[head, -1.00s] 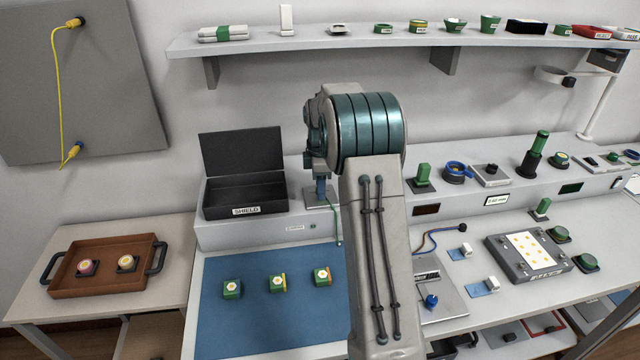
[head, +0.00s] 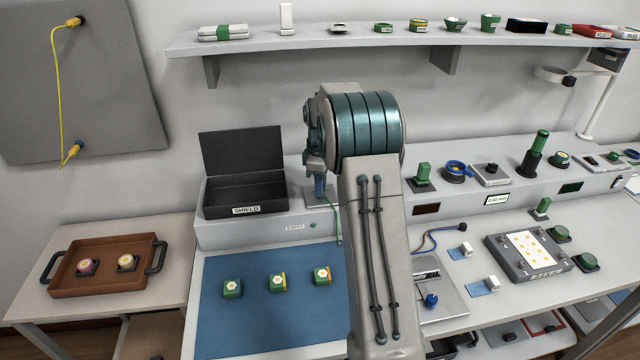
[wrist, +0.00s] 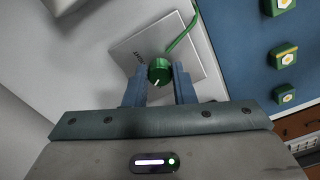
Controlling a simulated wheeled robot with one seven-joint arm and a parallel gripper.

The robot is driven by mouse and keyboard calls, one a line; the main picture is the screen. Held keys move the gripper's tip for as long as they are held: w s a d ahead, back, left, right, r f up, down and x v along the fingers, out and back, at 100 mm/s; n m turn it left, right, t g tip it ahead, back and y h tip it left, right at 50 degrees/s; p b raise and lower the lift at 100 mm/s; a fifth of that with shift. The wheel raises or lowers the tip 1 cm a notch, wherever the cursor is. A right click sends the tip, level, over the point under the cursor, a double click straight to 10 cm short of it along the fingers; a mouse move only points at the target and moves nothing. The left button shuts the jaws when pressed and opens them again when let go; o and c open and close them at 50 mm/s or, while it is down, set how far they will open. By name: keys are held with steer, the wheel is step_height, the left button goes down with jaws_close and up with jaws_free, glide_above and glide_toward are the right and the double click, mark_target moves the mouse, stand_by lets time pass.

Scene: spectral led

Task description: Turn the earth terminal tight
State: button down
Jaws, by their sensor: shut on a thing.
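The earth terminal is a green round knob (wrist: 159,69) with a white pointer mark, on a light grey plate (wrist: 126,50) with small dark lettering. A green wire (wrist: 181,34) leads away from it, also visible in the head view (head: 338,222). My gripper (wrist: 160,84) has its two blue-grey fingers on either side of the knob, shut on it. In the head view, my gripper (head: 319,188) is at the small plate on the raised grey ledge; my arm hides part of this area and the knob cannot be made out.
An open black SHIELD box (head: 245,195) stands just left of my gripper. A blue mat (head: 255,325) holds several green blocks with pale hexagon tops. A brown tray (head: 105,285) is at the left. Small green devices and a dotted panel (head: 528,252) occupy the right bench.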

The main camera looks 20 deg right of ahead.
steer(key=m, duration=0.4)
steer(key=shift+m, duration=0.3)
steer(key=m, duration=0.3)
steer(key=shift+m, duration=0.3)
steer(key=m, duration=0.4)
steer(key=shift+r, duration=0.1)
steer(key=shift+w+m, duration=0.1)
steer(key=shift+m, duration=2.1)
steer(key=c, duration=1.2)
jaws_free()
step_height(320, 180, up, 14)
